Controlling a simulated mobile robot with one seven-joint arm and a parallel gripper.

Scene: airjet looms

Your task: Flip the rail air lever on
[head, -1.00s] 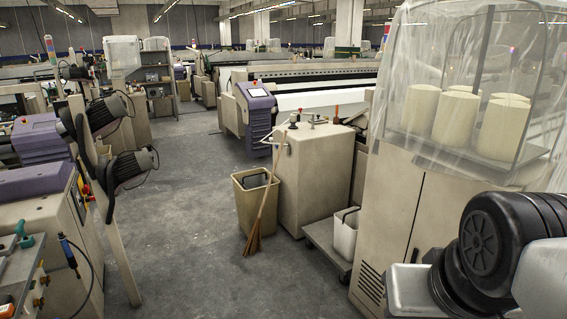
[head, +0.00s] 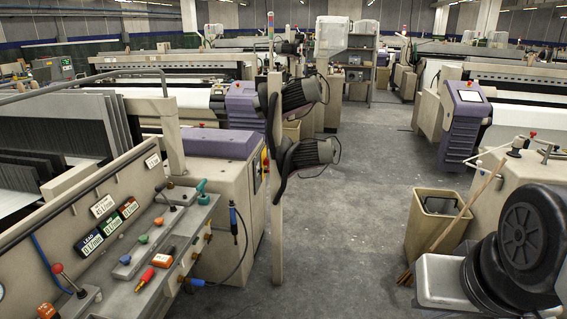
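A grey control rail (head: 150,245) runs along the loom at the left of the head view. A red-knobbed lever (head: 62,275) stands tilted at its near left end. A teal-handled lever (head: 202,190) and a dark-handled lever (head: 163,193) stand toward its far end. Small display labels (head: 109,224) sit on the panel above, one reading LEAD. I cannot tell which lever is the rail air one, nor whether it is on. My gripper is not in view; only my arm's upper links show at lower right, well away from the rail.
A beige bin (head: 430,225) with a broom (head: 465,215) stands at the right. Grey aisle floor (head: 350,220) is clear.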

